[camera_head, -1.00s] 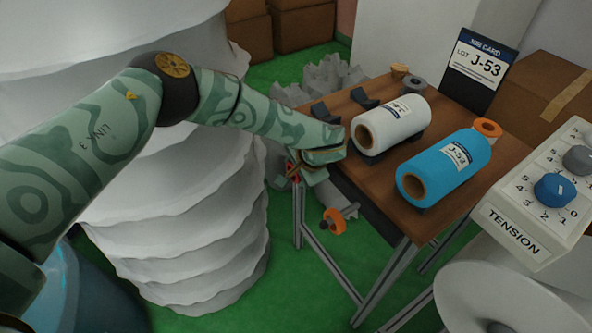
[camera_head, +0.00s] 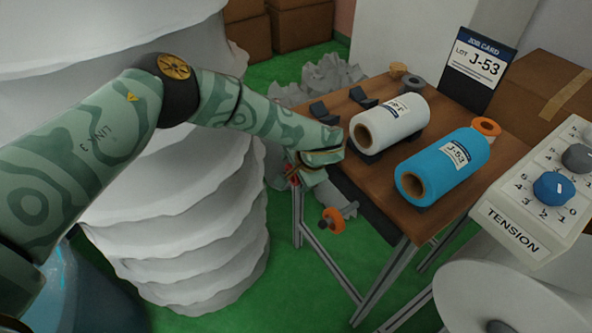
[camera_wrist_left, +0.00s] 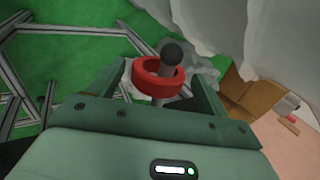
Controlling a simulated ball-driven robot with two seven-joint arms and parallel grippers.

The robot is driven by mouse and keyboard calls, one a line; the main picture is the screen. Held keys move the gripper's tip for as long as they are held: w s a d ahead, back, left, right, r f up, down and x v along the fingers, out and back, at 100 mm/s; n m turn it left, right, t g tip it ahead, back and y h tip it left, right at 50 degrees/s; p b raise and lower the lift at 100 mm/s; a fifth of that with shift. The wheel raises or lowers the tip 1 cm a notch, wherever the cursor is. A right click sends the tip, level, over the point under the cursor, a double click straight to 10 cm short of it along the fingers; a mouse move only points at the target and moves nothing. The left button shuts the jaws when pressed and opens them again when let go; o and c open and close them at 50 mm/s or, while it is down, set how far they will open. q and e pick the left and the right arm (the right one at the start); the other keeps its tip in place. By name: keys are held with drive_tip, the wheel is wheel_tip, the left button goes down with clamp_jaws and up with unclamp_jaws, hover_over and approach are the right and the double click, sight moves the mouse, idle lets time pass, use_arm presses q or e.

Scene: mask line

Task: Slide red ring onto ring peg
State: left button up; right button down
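The red ring (camera_wrist_left: 158,78) is between the two fingers of my left gripper (camera_wrist_left: 158,82) in the left wrist view. The fingers lie close on both sides, as if shut on it. The grey ring peg (camera_wrist_left: 168,70) with its dark ball tip shows through the ring's hole; the ball overlaps the far rim and the near rim hides part of the stem, so the ring appears around the peg. In the head view my left gripper (camera_head: 305,172) is beside the table's left edge, with only a bit of red showing. My right gripper is in neither view.
A wooden table (camera_head: 385,187) carries a white roll (camera_head: 402,117) and a blue roll (camera_head: 450,165). An orange ring-shaped part (camera_head: 333,221) sticks out below the table's near left edge. A large white stack (camera_head: 190,225) stands left of the gripper. Metal table legs (camera_head: 298,222) are close by.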

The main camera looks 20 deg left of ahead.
use_arm(q)
drive_tip(key=p+v, duration=0.6)
drive_tip(key=v, duration=1)
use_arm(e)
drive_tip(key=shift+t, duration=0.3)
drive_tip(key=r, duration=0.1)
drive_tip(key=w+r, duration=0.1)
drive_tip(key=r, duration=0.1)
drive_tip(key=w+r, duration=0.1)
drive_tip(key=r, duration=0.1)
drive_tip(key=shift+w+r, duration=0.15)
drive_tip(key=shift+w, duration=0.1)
use_arm(q)
drive_tip(key=shift+s, duration=0.15)
